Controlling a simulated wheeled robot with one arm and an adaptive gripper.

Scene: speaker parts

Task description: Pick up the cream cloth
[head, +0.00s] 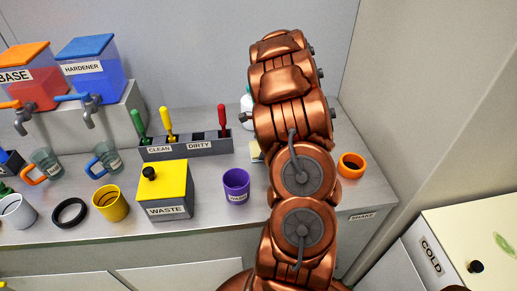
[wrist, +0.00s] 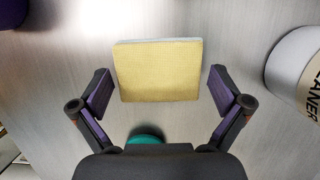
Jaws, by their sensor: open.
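The cream cloth (wrist: 158,72) is a pale yellow, square pad lying flat on the grey worktop in the wrist view. My gripper (wrist: 160,86) is open, with one purple-padded finger on each side of the cloth and a gap on both sides. It holds nothing. In the head view, only a small edge of the cloth (head: 256,152) shows to the left of my arm. My arm hides the rest of it, and my fingers are not visible there.
A white cleaner bottle (wrist: 298,68) stands close on the right in the wrist view. A teal round thing (wrist: 146,134) shows below the cloth, partly hidden by my gripper. The head view shows a purple cup (head: 236,186), a waste box (head: 168,190) and an orange ring-shaped cup (head: 351,166).

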